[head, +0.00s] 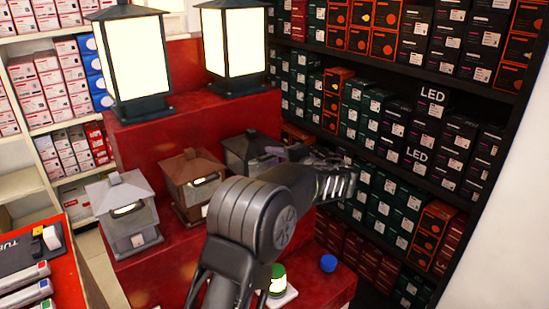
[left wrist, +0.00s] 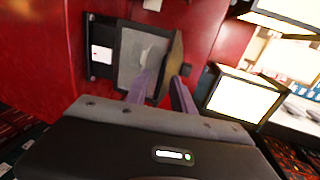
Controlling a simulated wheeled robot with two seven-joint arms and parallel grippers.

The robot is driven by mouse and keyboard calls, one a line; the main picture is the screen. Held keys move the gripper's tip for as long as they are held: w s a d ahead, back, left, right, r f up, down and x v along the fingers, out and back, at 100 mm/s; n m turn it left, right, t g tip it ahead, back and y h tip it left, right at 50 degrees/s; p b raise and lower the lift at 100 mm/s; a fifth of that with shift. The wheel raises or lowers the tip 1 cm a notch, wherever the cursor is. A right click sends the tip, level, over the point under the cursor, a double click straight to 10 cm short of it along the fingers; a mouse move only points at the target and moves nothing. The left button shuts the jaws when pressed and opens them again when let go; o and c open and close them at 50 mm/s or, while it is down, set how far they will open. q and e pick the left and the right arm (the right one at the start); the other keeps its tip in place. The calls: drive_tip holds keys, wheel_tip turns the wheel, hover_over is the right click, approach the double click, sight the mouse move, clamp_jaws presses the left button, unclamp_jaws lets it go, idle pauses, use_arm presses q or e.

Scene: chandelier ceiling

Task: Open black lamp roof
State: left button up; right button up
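The black lamp (head: 243,153) stands at the right end of a row of small lamps on the red step, its pitched roof down on its body in the head view. In the left wrist view its grey side pane (left wrist: 143,48) and brownish roof edge (left wrist: 172,68) show sideways. My left gripper (head: 279,153) is at the lamp's right side, beside the roof. In the left wrist view its two purple fingers stand apart, one in front of the pane and one beyond the roof edge. Whether they touch the roof I cannot tell. My right gripper is out of view.
A brown lamp (head: 191,185) and a grey lamp (head: 124,213) stand to the left. Two tall lit lamps (head: 138,55) (head: 235,42) stand on the higher step behind. A blue cap (head: 328,263) and green-lidded jar (head: 278,279) are lower down. Boxed shelves fill the right.

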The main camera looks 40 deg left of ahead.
use_arm(q)
drive_tip(key=shift+c, duration=0.5)
clamp_jaws()
idle(0.8)
